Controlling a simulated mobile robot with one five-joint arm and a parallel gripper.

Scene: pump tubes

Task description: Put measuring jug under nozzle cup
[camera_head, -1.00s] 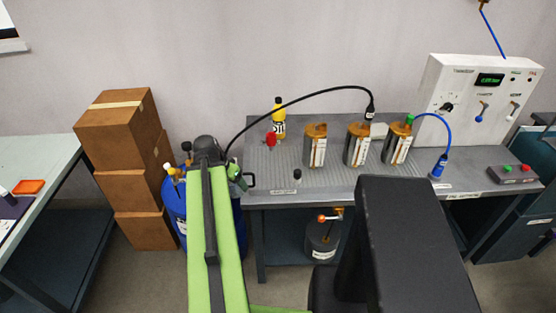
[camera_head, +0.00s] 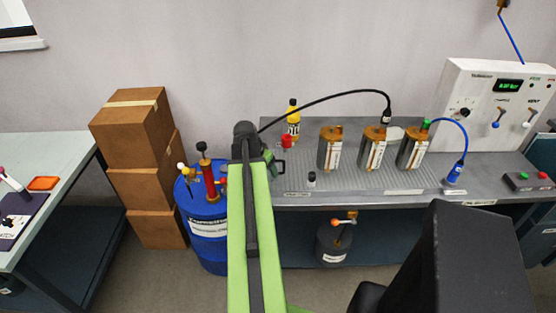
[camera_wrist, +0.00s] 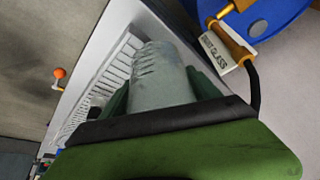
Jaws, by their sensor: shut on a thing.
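My gripper (camera_head: 262,160), on the green arm, is over the front left edge of the grey bench. In the wrist view it is shut on the measuring jug (camera_wrist: 160,85), a pale grey cylinder with marks on its side. In the head view the arm hides most of the jug, and a black loop handle (camera_head: 281,167) shows to the right of the gripper. A brass part with a white label (camera_wrist: 222,50) is close to the jug in the wrist view. I cannot tell which thing is the nozzle cup.
A blue drum (camera_head: 207,225) with a red pump stands left of the arm. Cardboard boxes (camera_head: 135,135) are stacked left.

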